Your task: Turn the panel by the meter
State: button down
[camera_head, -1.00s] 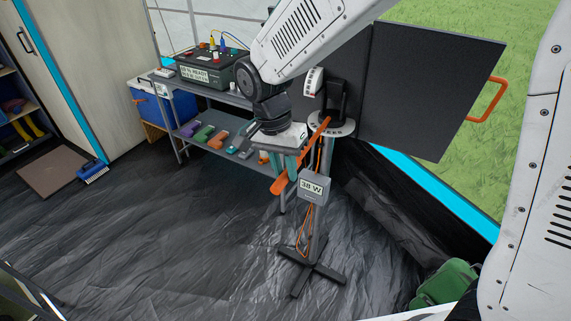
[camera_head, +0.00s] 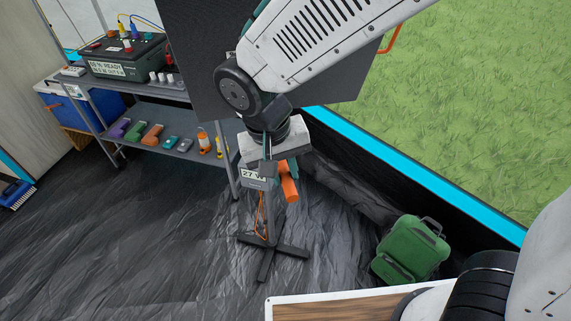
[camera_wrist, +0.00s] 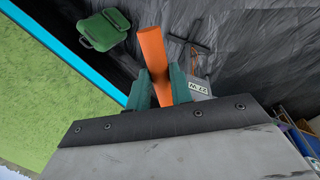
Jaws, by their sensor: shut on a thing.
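The dark panel (camera_head: 205,50) stands on a post, mostly behind my arm. A small orange grip (camera_head: 391,38) shows at its right edge. The grey meter (camera_head: 253,176) on the post reads 27 W and is partly covered by my gripper; it also shows in the wrist view (camera_wrist: 199,88). My gripper (camera_head: 279,178) is shut on the orange lever (camera_head: 290,189) in front of the post. In the wrist view the lever (camera_wrist: 152,48) sticks out between the green fingers (camera_wrist: 160,85).
A shelf (camera_head: 190,153) at left holds a power box (camera_head: 122,58) and several small coloured items. A green case (camera_head: 410,249) lies on the floor at right, near the tent's wall. A brush (camera_head: 16,194) lies far left. The black floor at front left is clear.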

dwell(0.3)
jog(key=c, duration=1.3)
grip_release()
jog(key=shift+o, duration=0.2)
jog(key=shift+r, duration=0.1)
notch_tip(320, 180, up, 8)
jog(key=a, duration=0.1)
jog(key=shift+a+f, duration=0.2)
jog(key=shift+f, duration=0.05)
jog(key=shift+s, duration=0.1)
jog(key=shift+s+d+f+n+g, duration=0.15)
jog(key=shift+s+d+f+n, duration=0.05)
jog(key=shift+s+d+n, duration=0.3)
jog(key=shift+s+d+f+n+g, duration=0.15)
jog(key=shift+s+d+n, duration=0.25)
jog(key=shift+n, duration=0.2)
jog(key=s+d+r+m, duration=0.1)
jog(key=s+d+r, duration=0.1)
jog(key=d, duration=0.6)
jog(key=s+d+r+m+t+y, duration=0.1)
jog(key=s+d, duration=0.3)
jog(key=d, duration=0.4)
jog(key=s+d+r+m+y, duration=0.1)
jog(key=s+d+r+m, duration=0.1)
jog(key=d, duration=0.6)
jog(key=shift+s+r+t, duration=0.3)
jog(key=shift+s, duration=0.25)
